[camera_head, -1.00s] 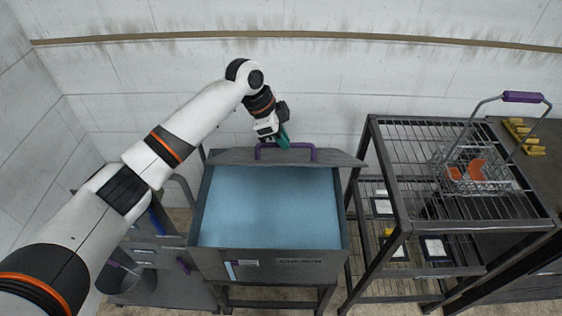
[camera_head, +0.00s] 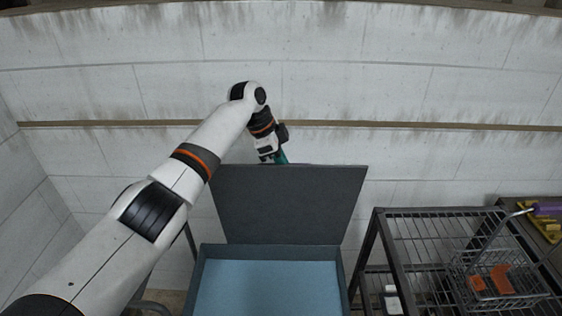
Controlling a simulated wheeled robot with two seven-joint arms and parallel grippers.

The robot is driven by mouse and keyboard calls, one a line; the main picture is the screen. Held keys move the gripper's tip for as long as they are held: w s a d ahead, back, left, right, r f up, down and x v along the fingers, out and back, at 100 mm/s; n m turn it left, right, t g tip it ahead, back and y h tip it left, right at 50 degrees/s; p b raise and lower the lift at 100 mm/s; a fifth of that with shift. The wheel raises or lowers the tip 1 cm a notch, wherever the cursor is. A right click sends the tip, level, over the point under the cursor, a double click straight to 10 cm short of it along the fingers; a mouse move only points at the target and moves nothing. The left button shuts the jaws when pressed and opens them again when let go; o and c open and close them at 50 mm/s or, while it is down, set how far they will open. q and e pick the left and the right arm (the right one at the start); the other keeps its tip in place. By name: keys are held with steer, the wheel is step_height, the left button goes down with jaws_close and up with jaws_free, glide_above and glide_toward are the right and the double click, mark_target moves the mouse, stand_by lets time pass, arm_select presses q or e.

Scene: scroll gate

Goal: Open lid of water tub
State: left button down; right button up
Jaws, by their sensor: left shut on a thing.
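The water tub (camera_head: 198,285) stands in the lower middle of the head view, with light blue water (camera_head: 268,290) inside. Its dark grey lid (camera_head: 290,205) stands raised at the tub's back edge, its broad flat face towards me. My left gripper (camera_head: 279,157) is at the lid's top edge, partly behind it. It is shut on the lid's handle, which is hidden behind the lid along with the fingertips. My right gripper is not in view.
A metal rack (camera_head: 420,225) stands right of the tub, with a wire basket (camera_head: 495,275) holding orange things. A yellow item (camera_head: 548,230) lies at the far right. A pale block wall (camera_head: 420,90) is behind the tub.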

arm_select(q)
steer(key=shift+a+f, duration=0.2)
steer(key=shift+f, duration=0.45)
steer(key=c, duration=1.5)
jaws_free()
steer(key=shift+w+f, duration=0.1)
steer(key=shift+c, duration=0.2)
steer(key=shift+o, duration=0.4)
steer(key=shift+w+d, duration=0.1)
steer(key=shift+w, duration=0.25)
steer(key=shift+s+r, duration=0.2)
steer(key=shift+r, duration=0.4)
steer(key=b+v, duration=0.3)
steer(key=v, duration=0.7)
steer(key=shift+w+a+r, duration=0.25)
steer(key=shift+a+r, duration=0.05)
steer(key=shift+r, duration=0.05)
